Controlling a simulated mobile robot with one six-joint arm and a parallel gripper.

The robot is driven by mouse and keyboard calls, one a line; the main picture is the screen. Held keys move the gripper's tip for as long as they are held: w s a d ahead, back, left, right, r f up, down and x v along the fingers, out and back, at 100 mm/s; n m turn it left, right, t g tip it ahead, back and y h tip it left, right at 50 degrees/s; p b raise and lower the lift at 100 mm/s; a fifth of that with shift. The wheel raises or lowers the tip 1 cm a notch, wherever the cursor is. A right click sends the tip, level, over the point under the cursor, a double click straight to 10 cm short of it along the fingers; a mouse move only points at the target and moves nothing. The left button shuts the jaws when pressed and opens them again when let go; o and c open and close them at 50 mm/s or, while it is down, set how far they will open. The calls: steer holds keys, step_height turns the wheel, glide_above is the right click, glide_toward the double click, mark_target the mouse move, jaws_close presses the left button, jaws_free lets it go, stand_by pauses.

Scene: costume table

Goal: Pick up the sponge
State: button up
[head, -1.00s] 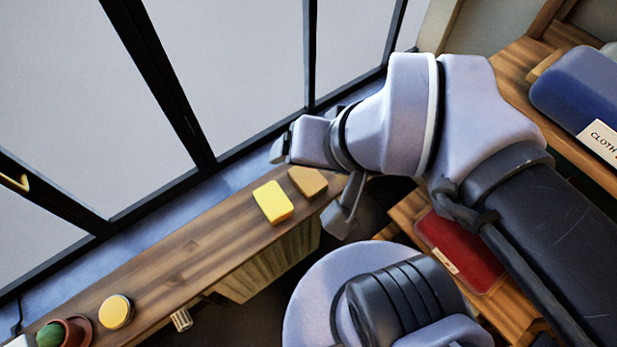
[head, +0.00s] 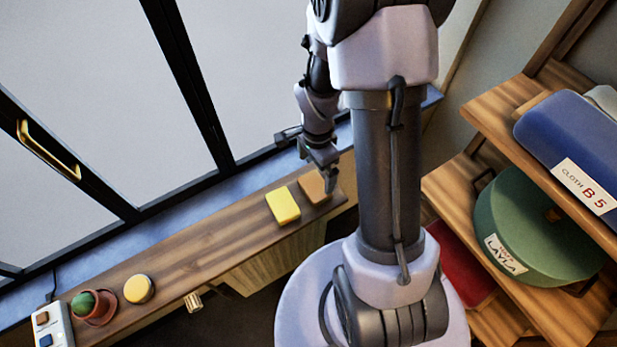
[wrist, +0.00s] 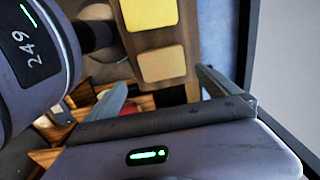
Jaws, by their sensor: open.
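A yellow block (head: 283,205) and a tan-brown block (head: 313,187) lie side by side on the wooden sill shelf. Both look sponge-like, and I cannot tell for certain which is the sponge. In the wrist view, the yellow block (wrist: 148,13) is at the top edge, partly cut off, and the tan block (wrist: 162,64) is nearer. My gripper (head: 325,170) is open and empty, near the tan block's far right end. In the wrist view, the fingers of my gripper (wrist: 162,80) are spread, with the tan block beyond and between their tips. Contact is not visible.
Window frames rise behind.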

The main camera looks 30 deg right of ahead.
mark_target(315, 186)
steer(key=f+b, duration=0.1)
steer(key=f, duration=0.5)
steer(key=f+b, duration=0.1)
steer(key=f, duration=0.2)
steer(key=shift+w+d+f+b, duration=0.15)
steer(key=shift+w+f+b, duration=0.1)
steer(key=shift+f+b, duration=0.1)
steer(key=shift+s+r, duration=0.1)
